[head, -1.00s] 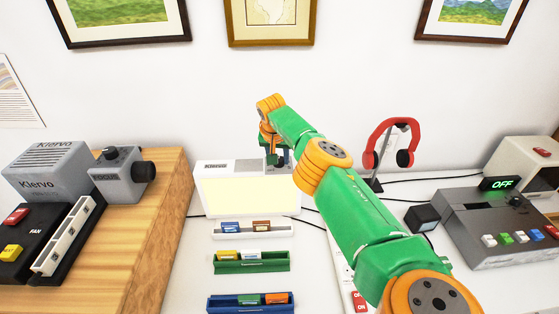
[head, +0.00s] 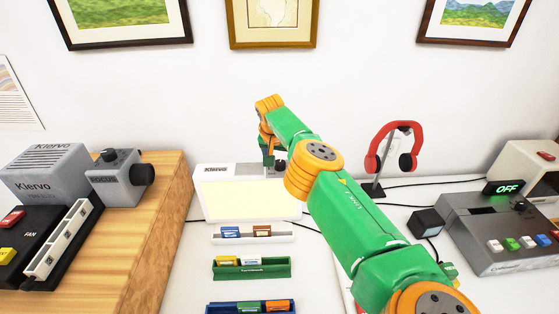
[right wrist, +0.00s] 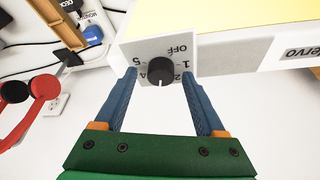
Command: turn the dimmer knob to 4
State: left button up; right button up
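The dimmer knob (right wrist: 161,71) is a round black knob on the white end panel (right wrist: 205,60) of the Klervo light box, dial marked OFF, 1, 2, 4, 5. Its white pointer line faces the bottom of the right wrist view, around the 4-to-2 side; a 3 is not readable. My right gripper (right wrist: 162,75) is open, its blue fingers on either side of the knob with a small gap each side. In the head view my right gripper (head: 270,158) is at the top right of the glowing light box (head: 250,200). My left gripper is not in view.
A red headphone set (head: 392,148) on a stand is right of the box. A grey console reading OFF (head: 505,230) is further right. Coloured card holders (head: 250,268) lie in front of the box. Grey Klervo devices (head: 45,172) stand on a wooden unit at left.

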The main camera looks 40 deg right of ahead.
jog(key=b, duration=0.6)
jog(key=shift+s+a+r, duration=0.15)
jog(key=shift+a+r, duration=0.15)
jog(key=v, duration=0.6)
jog(key=shift+d, duration=0.1)
jog(key=shift+r, duration=0.25)
